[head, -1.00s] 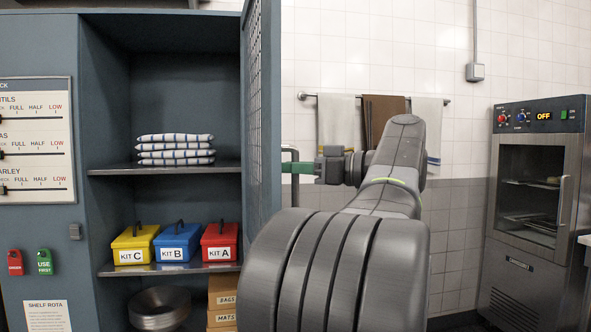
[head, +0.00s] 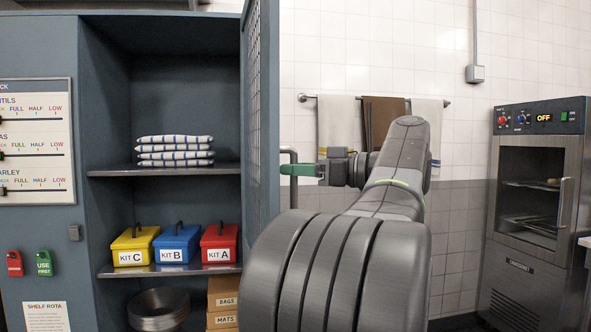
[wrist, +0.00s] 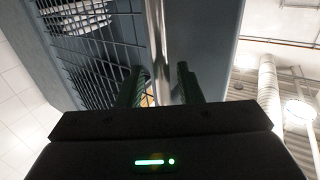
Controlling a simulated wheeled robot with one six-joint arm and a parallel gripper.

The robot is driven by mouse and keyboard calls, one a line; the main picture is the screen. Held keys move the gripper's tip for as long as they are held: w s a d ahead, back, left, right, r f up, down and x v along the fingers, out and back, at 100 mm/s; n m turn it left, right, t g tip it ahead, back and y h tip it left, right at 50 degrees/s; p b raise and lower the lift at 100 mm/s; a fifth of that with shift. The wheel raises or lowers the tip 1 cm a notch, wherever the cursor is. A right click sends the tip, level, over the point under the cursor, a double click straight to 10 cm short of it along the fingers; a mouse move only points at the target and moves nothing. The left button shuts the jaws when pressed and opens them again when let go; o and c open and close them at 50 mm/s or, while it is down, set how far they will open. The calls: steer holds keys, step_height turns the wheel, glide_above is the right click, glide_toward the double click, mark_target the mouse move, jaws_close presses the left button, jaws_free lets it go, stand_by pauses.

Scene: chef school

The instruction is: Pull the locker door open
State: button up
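The blue-grey locker door (head: 262,120) stands swung wide open, seen nearly edge-on at the right side of the locker (head: 160,90). Its upright metal bar handle (head: 293,197) is on the door's right-hand face. My gripper (head: 300,170), with green fingers, is at the handle. In the wrist view my gripper (wrist: 160,88) has its two fingers spread, one on each side of the handle bar (wrist: 158,45), with gaps visible. The door's mesh panel (wrist: 95,50) also shows there. The fingertips' far ends are partly hidden.
Inside the locker are folded striped towels (head: 175,150), yellow, blue and red kit boxes (head: 178,245), metal bowls (head: 160,308) and cardboard boxes (head: 222,300). Towels hang on a wall rail (head: 450,100) behind my arm. A steel oven cabinet (head: 535,200) stands at the right.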

steer(key=v, duration=1.3)
steer(key=x, duration=1.3)
steer(key=shift+a, duration=0.35)
steer(key=shift+w, duration=0.1)
steer(key=shift+f, duration=0.1)
